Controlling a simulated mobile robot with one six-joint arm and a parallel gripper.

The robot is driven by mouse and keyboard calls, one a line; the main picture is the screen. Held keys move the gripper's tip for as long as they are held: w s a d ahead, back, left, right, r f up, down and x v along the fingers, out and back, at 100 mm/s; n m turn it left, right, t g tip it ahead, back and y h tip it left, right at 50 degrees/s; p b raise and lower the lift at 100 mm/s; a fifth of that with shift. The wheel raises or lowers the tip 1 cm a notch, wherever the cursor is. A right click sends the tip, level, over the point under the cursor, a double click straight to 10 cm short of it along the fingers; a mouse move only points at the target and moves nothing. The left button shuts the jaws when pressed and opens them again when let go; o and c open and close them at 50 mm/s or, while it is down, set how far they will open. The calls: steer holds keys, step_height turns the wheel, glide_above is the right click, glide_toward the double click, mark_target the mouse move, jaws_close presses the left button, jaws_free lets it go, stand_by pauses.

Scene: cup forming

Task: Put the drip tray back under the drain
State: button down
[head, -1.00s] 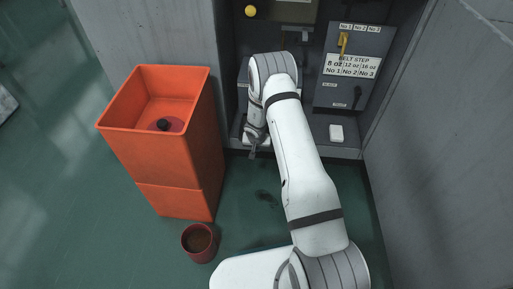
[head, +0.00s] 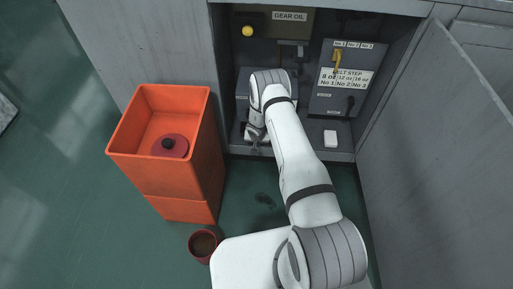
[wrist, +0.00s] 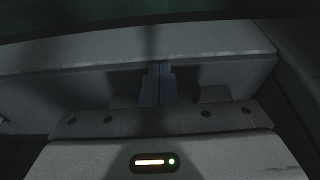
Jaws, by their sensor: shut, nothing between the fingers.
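My gripper (head: 256,149) is low at the front ledge of the cabinet bay, pointing down, with its fingers together and nothing seen between them. In the wrist view its fingertips (wrist: 158,70) are together in front of a wide, pale grey edge or panel (wrist: 215,42). I cannot tell whether they touch it, or whether it is the drip tray or the ledge. No drip tray is clearly recognisable, and the drain is not identifiable; my arm hides part of the bay. A dark red round pot (head: 203,245) with brown contents stands on the floor.
An orange bin (head: 190,185) stands left of the bay, holding a red disc with a black knob (head: 168,145). A white block (head: 330,138) lies on the ledge (head: 310,152). A grey door or wall (head: 430,170) bounds the right.

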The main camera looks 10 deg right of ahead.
steer(key=shift+w+a+r, duration=0.1)
steer(key=shift+w+a, duration=0.05)
steer(key=shift+a, duration=0.05)
steer(key=shift+d, duration=0.1)
steer(key=s+a+r+b, duration=0.1)
steer(key=s+a+r, duration=0.1)
steer(key=s+r, duration=0.4)
steer(key=v, duration=0.3)
steer(key=shift+r+b, duration=0.3)
steer(key=shift+r, duration=0.05)
steer(key=shift+w+d, duration=0.1)
